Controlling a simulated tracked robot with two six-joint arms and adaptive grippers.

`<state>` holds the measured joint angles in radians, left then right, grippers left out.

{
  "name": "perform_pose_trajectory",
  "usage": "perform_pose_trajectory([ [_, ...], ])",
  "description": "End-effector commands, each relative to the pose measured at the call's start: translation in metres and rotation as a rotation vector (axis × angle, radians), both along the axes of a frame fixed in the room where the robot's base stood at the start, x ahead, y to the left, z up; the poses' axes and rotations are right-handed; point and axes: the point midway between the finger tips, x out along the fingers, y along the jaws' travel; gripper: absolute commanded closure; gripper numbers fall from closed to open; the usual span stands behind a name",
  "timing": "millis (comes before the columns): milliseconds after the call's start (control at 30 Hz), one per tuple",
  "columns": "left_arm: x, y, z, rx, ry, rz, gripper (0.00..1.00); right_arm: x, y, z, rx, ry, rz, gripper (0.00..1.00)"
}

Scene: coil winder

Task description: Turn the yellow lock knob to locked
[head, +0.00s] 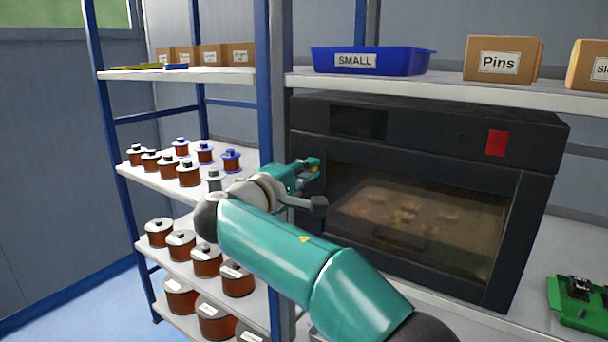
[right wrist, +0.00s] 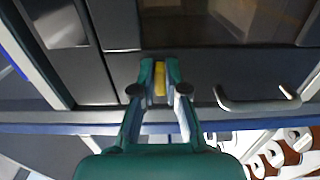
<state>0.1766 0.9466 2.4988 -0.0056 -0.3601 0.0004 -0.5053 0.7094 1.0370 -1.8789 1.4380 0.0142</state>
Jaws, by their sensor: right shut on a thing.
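The yellow lock knob (right wrist: 160,78) shows in the right wrist view as a narrow upright bar on the front of a dark cabinet with a window (head: 535,200). My right gripper (right wrist: 160,66) is shut on it, with one finger on each side. In the head view my right gripper (head: 309,170) is at the cabinet's left front edge, and the fingers mostly hide the knob. I cannot make out any lock marking. My left gripper is in neither view.
A bar handle (right wrist: 258,104) sits beside the knob in the right wrist view. A shelf rack (head: 265,110) with several copper spools stands close left of my right arm. A blue bin (head: 400,62) marked SMALL is above the cabinet, and a green board (head: 575,315) lies right.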

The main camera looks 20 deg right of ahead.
Motion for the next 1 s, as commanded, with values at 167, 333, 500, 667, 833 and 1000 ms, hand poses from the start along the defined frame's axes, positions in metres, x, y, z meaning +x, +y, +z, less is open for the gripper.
perform_pose_trajectory([
  [167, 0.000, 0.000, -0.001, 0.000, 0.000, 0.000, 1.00, 0.000, -0.003, -0.005, 0.008, 0.006, -0.011, 1.00],
  [333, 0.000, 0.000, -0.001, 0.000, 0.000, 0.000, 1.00, 0.000, -0.002, -0.005, 0.008, 0.006, -0.011, 1.00],
  [500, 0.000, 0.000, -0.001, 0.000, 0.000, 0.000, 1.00, 0.000, -0.002, -0.004, 0.007, 0.006, -0.008, 0.62],
  [667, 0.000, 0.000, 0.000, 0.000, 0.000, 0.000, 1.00, 0.000, -0.001, -0.003, 0.005, 0.003, -0.005, 0.62],
  [833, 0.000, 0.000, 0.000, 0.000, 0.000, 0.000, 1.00, -0.001, 0.001, -0.002, 0.005, 0.002, -0.003, 0.62],
  [1000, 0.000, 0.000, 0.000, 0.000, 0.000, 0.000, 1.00, -0.010, 0.014, -0.002, 0.005, 0.002, 0.000, 0.62],
])
